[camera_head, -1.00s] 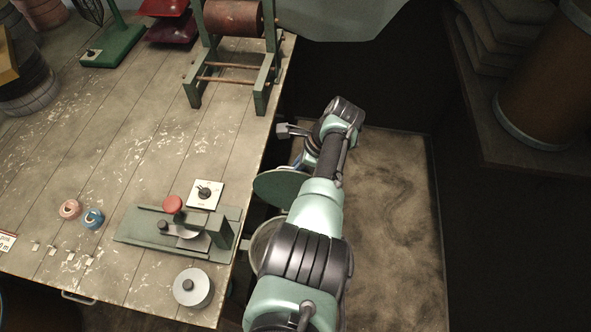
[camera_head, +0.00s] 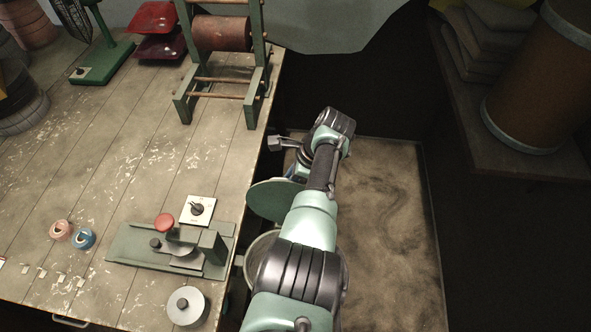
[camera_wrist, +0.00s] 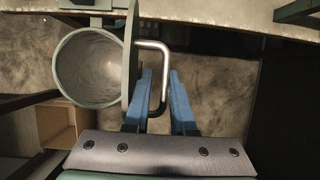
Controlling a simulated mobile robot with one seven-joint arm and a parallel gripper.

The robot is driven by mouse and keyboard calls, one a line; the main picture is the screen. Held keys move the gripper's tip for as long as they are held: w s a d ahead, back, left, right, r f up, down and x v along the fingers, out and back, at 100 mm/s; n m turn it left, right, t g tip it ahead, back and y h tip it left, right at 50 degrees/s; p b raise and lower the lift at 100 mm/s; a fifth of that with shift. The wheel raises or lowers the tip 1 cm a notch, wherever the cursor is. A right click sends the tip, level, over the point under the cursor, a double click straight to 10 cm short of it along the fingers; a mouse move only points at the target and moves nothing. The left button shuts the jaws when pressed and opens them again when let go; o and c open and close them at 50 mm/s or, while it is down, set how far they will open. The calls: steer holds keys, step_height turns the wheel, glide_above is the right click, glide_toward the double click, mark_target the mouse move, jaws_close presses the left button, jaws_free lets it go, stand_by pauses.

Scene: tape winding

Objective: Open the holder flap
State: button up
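The holder flap is a flat green disc (camera_head: 270,200) beside the bench edge. In the wrist view, the flap (camera_wrist: 129,60) is seen nearly edge-on. It stands swung out at the right of the round holder's (camera_wrist: 64,70) mouth, and the holder's hollow inside shows. A bent metal handle (camera_wrist: 152,44) sticks out from the flap's right side. My gripper (camera_wrist: 160,74) has its blue fingers on either side of the handle's lower part, with a gap between them. The right finger is close to the handle; contact is unclear. In the head view my arm mostly hides the gripper.
The wooden bench (camera_head: 120,190) lies left, with a green press-like device (camera_head: 130,245), a switch plate (camera_head: 198,210) and a roller stand (camera_head: 222,33). A brown drum (camera_head: 530,80) stands on a shelf at right. Open floor (camera_head: 385,220) lies right of my arm.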

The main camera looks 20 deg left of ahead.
steer(key=v, duration=1.2)
steer(key=shift+r+p, duration=0.25)
steer(key=shift+p, duration=0.2)
steer(key=shift+c, duration=1.1)
steer(key=shift+w+a+f+n+b, duration=0.1)
steer(key=shift+a+f+n+b, duration=0.1)
steer(key=shift+n+b, duration=0.15)
jaws_close()
steer(key=w+a+f+n+t+h+b, duration=0.1)
steer(key=w+a+n+t+h+b, duration=0.4)
steer(key=n+b, duration=0.9)
step_height(320, 180, down, 10)
steer(key=w+a+n+g+y+p, duration=0.1)
steer(key=w+a+n+p, duration=0.1)
steer(key=n, duration=0.1)
steer(key=shift+s+d+r+p, duration=0.1)
steer(key=shift+s+d+p, duration=0.05)
steer(key=shift+s+p, duration=0.45)
steer(key=shift+s+d+r+p, duration=0.1)
steer(key=shift+s+d+p, duration=0.1)
steer(key=shift+s+p, duration=0.35)
steer(key=shift+s+d+r+p, duration=0.15)
steer(key=shift+s+p, duration=0.3)
steer(key=shift+s, duration=0.3)
